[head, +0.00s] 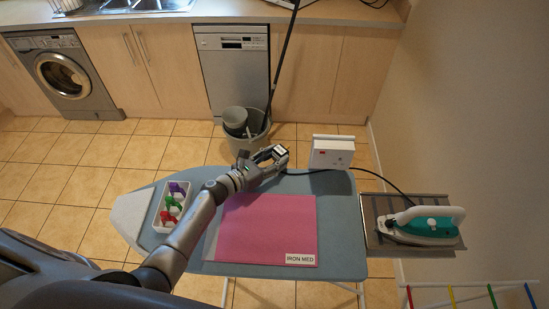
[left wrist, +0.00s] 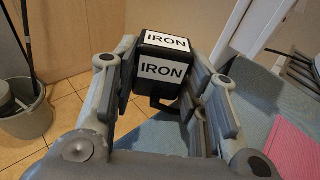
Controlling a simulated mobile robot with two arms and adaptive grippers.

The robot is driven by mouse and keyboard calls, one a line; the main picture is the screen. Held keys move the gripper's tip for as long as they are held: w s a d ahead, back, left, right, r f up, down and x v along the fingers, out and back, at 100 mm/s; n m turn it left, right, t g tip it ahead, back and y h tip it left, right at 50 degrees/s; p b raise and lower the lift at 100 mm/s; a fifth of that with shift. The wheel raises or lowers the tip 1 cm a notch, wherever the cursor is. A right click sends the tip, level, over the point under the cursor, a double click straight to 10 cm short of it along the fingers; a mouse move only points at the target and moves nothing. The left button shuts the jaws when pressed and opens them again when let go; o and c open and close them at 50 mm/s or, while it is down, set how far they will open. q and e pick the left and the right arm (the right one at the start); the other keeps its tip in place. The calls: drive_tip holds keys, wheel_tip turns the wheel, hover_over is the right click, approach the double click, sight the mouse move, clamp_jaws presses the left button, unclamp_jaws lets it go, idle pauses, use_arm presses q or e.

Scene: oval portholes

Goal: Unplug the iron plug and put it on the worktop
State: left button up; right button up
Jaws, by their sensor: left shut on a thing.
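My left gripper (head: 275,155) is shut on the iron plug (head: 278,152), a black block with white labels. In the left wrist view the plug (left wrist: 163,65) sits between the two fingers, with "IRON" readable on two faces. The plug is held above the far edge of the ironing board, left of the white socket box (head: 332,152) and apart from it. The wooden-fronted kitchen counter has a worktop (head: 225,12) along the back. My right gripper is not seen.
The ironing board (head: 343,225) carries a pink cloth (head: 265,225) and a white tray (head: 157,208) of coloured clips. A grey bucket (head: 246,132) with a long dark handle stands on the floor between board and counter. A coloured rack (head: 470,298) is at lower right.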

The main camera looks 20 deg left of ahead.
use_arm(q)
drive_tip(key=shift+f, duration=0.1)
drive_tip(key=o, duration=1.3)
drive_tip(key=v, duration=0.7)
drive_tip(key=shift+s+a, duration=0.15)
drive_tip(key=shift+s, duration=0.05)
drive_tip(key=shift+a, duration=0.1)
